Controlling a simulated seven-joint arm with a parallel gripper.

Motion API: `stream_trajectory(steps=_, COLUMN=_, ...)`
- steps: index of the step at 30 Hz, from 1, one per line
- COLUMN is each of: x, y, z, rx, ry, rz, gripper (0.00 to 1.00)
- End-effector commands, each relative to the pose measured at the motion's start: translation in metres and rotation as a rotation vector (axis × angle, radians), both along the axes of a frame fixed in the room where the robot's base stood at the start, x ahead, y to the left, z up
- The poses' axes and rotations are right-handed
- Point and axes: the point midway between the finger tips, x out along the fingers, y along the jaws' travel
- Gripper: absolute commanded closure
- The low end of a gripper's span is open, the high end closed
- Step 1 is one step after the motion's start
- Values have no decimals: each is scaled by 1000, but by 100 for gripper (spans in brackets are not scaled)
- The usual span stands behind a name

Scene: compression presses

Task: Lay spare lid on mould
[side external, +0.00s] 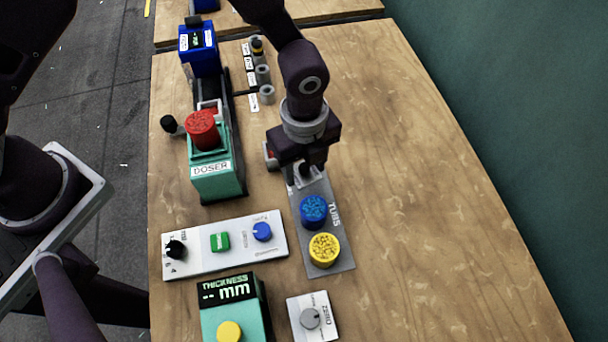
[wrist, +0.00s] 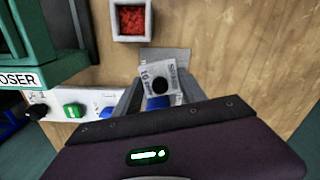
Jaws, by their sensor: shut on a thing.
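My gripper (side external: 306,178) points down over the far end of the grey tubs tray (side external: 340,250). In the wrist view its jaws (wrist: 158,92) are shut on a small light-grey square plate (wrist: 149,72) with printed text and a dark round spot, which looks like the spare lid. In the side view the jaws mostly hide it. A white-rimmed square mould (wrist: 131,38) with red granules inside lies on the table beyond the jaws in the wrist view. Part of it shows just left of my gripper in the side view (side external: 269,155). The mould's top is uncovered, and the plate is apart from it.
A blue tub (side external: 314,211) and a yellow tub (side external: 324,249) stand on the tray. The green doser (side external: 218,183) with a red tub (side external: 202,130) stands left. A control panel (side external: 220,246) and thickness gauge (side external: 236,312) are nearer. The table's right side is clear.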

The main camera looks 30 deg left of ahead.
Motion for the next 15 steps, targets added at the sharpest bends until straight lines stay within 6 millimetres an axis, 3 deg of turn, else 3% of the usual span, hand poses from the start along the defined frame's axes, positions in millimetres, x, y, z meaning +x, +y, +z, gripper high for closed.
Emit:
stream_trajectory(steps=3, x=1, y=0, z=30, rx=-1, ry=-3, rz=-1, gripper=94)
stream_trajectory(steps=8, x=3, y=6, z=54, rx=0, ry=0, rz=30, gripper=94)
stream_trajectory(steps=11, x=13, y=28, z=60, rx=1, ry=0, rz=130, gripper=94)
stream_trajectory(steps=15, x=30, y=81, z=68, rx=1, ry=0, rz=386, gripper=94)
